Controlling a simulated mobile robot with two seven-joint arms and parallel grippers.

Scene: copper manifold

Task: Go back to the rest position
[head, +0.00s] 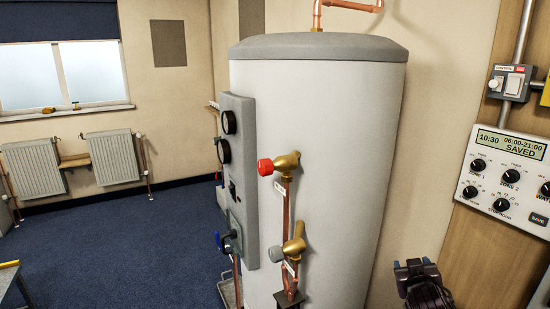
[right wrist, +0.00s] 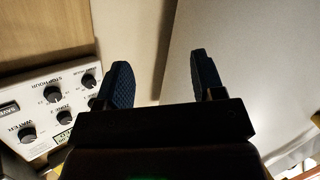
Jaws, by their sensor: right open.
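My right gripper (right wrist: 160,72) is open in the right wrist view, its two dark blue ribbed fingers apart with nothing between them. In the head view a dark part of my right arm or gripper (head: 422,284) shows at the bottom edge, right of the big grey cylinder (head: 340,140) and below the control panel (head: 505,178). The panel also shows in the right wrist view (right wrist: 45,112), left of the fingers. My left gripper is not in view.
The cylinder carries a red-knobbed brass valve (head: 285,164), a lower brass valve (head: 291,247) and a grey gauge plate (head: 238,170). The panel's display reads "SAVED". Open blue carpet (head: 120,240) lies left; radiators (head: 110,157) stand beyond.

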